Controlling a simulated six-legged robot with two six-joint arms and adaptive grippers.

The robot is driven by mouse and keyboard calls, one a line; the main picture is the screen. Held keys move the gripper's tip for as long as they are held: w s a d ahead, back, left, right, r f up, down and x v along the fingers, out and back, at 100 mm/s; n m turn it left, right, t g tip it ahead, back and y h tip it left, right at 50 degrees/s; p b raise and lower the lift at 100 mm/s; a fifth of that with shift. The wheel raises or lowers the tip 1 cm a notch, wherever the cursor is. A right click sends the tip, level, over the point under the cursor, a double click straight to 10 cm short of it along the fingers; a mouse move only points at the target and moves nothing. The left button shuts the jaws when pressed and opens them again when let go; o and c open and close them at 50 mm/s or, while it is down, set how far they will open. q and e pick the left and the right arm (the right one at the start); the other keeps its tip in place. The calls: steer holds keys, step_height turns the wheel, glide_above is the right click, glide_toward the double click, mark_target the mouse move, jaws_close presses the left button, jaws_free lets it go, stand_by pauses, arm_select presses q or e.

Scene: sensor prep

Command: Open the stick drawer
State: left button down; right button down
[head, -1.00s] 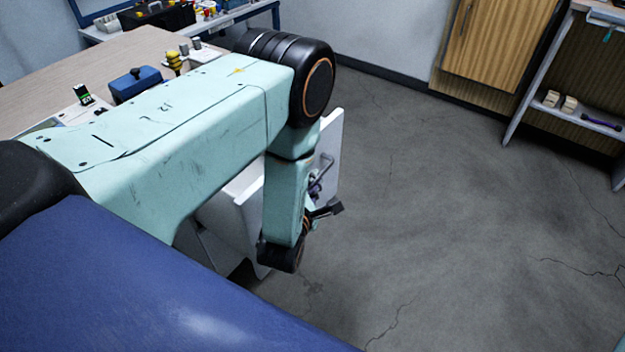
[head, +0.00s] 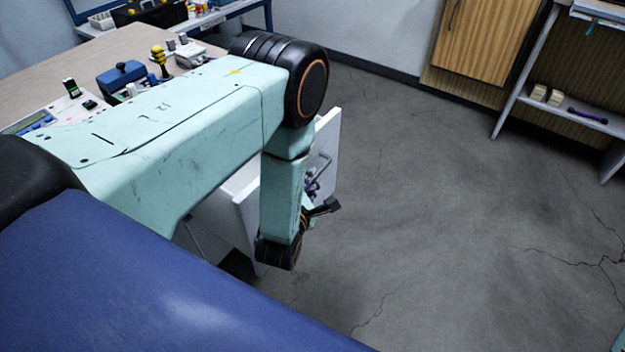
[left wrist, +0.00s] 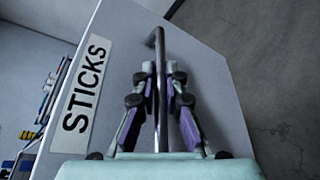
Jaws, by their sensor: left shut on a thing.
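The stick drawer has a white front (head: 328,140) that stands out from the bench, partly behind my left arm in the head view. In the left wrist view its front (left wrist: 205,75) fills the middle and bears a "STICKS" label (left wrist: 86,84). A grey metal bar handle (left wrist: 161,60) runs along the front. My left gripper (left wrist: 160,88) is shut on this handle, one finger on each side of it. In the head view the left gripper (head: 315,184) shows small beside the handle. The drawer's inside is mostly hidden by my arm. My right gripper is not in view.
The workbench (head: 100,52) at upper left carries a blue box (head: 121,76), a yellow item (head: 159,58) and small devices. A wooden cabinet (head: 487,45) and a shelf (head: 568,115) stand at the back right. The grey floor right of the drawer is clear.

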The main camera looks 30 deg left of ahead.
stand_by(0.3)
arm_select(q)
steer(key=c, duration=1.7)
jaws_free()
steer(key=v, duration=0.7)
steer(key=shift+s, duration=0.2)
steer(key=shift+r, duration=0.1)
